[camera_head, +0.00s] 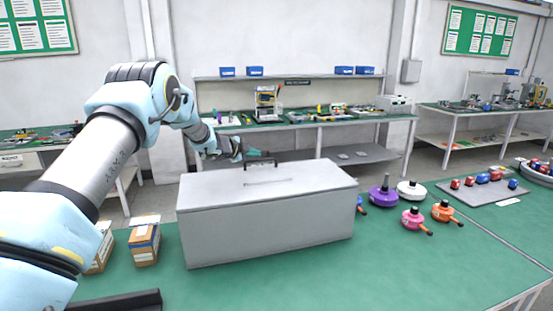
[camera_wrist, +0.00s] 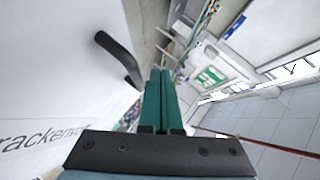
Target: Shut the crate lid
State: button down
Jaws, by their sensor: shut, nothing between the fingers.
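The grey crate (camera_head: 266,238) stands on the green table. Its lid (camera_head: 310,178) lies flat across the top, with no open gap visible along the front. A dark handle (camera_head: 260,161) is at the lid's far edge, and it also shows in the wrist view (camera_wrist: 120,58). My gripper (camera_head: 268,154) is just beyond the far edge of the crate, close to that handle. In the wrist view my green fingers (camera_wrist: 160,98) are together and empty, to the right of a pale crate surface with lettering. I cannot tell whether they touch the crate.
Small cardboard boxes (camera_head: 144,246) stand left of the crate. Purple (camera_head: 382,194), white (camera_head: 411,190), pink (camera_head: 414,219) and orange (camera_head: 445,212) motor parts lie to its right. A tray (camera_head: 477,196) with red and blue parts is farther right. A workbench (camera_head: 300,123) stands behind.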

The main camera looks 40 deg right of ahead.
jog(key=b+v, duration=0.4)
jog(key=v, duration=0.6)
jog(key=shift+s+a+b, duration=0.2)
jog(key=shift+a+b, duration=0.15)
jog(key=shift+b, duration=0.05)
